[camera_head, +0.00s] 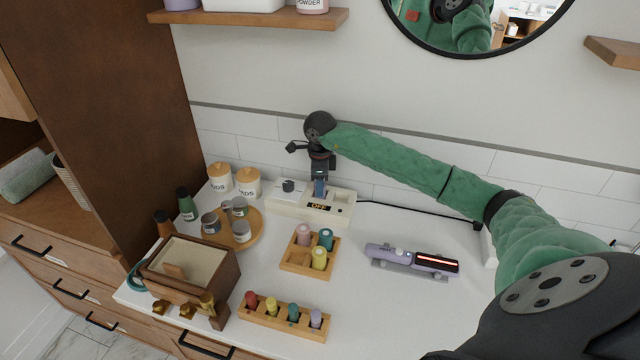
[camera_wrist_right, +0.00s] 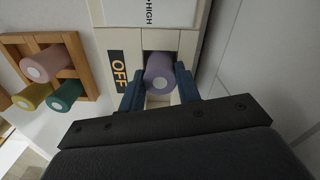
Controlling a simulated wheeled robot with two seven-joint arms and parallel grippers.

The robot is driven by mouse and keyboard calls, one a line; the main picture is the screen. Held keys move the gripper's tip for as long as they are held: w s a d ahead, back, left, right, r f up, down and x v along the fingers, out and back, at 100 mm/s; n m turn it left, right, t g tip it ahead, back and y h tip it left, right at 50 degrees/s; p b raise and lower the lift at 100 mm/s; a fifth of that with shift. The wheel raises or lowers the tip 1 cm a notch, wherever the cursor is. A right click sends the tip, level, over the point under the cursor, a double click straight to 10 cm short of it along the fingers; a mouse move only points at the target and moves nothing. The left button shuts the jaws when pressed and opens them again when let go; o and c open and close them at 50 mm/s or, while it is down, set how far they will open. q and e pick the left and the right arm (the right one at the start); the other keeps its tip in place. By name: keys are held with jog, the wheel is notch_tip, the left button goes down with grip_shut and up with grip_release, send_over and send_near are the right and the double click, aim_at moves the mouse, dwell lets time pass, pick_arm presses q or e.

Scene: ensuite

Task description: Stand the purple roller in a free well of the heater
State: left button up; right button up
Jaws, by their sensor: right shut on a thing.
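My right gripper (camera_head: 319,188) is over the white heater (camera_head: 283,209), pointing down. In the right wrist view its two blue fingers (camera_wrist_right: 160,95) are shut on the purple roller (camera_wrist_right: 160,72), seen end-on. The roller lines up with a square well of the heater (camera_wrist_right: 118,40), beside the OFF display (camera_wrist_right: 119,72). I cannot tell how far the roller is in the well. In the head view the gripper hides the roller. My left gripper is not in view.
A wooden rack (camera_head: 296,268) holds pink, teal and yellow rollers. A front rack (camera_head: 262,318) holds several rollers, one lavender. A purple hair straightener (camera_head: 395,257) lies to the right. A round tray (camera_head: 254,236) with jars and a wooden box (camera_head: 190,268) stand left.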

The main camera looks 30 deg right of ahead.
jog(key=o, duration=1)
jog(key=shift+c, duration=0.2)
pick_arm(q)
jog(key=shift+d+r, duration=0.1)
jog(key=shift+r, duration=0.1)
pick_arm(e)
jog(key=shift+r, duration=0.15)
jog(key=shift+r, duration=0.4)
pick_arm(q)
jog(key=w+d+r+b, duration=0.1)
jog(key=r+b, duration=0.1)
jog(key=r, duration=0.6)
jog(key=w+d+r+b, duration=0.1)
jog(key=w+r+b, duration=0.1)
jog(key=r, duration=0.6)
pick_arm(e)
jog(key=shift+r, duration=5.6)
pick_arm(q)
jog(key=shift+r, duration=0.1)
pick_arm(e)
jog(key=shift+f, duration=0.1)
